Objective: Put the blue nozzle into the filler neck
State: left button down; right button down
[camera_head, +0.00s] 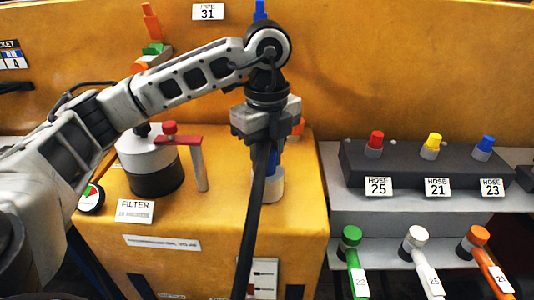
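My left gripper (264,135) comes in from the upper left and points down above the orange cabinet. A blue part of the nozzle (273,161) shows just below its fingers, and the gripper appears shut on it. A black hose (253,220) runs from the gripper down toward the front and hides part of the nozzle. Directly below the blue part is a pale round filler neck (271,187) on the cabinet top. The nozzle's lower end is hidden, so I cannot tell whether it is inside the neck or just above it. My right gripper is out of view.
A filter canister (151,165) with a red bracket (180,140) stands left of the neck. At right, a dark block (400,165) carries red, yellow and blue fittings. Green (351,238), white (418,236) and orange (479,236) nozzles sit below it.

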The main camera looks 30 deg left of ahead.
pick_arm(q)
jog(key=c, duration=1)
grip_release()
jog(key=shift+f, duration=0.25)
jog(key=shift+c, duration=0.2)
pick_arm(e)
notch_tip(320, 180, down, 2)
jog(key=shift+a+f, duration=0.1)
pick_arm(q)
jog(key=shift+r, duration=0.4)
notch_tip(320, 180, up, 16)
jog(key=p, duration=0.4)
jog(key=shift+f, duration=0.2)
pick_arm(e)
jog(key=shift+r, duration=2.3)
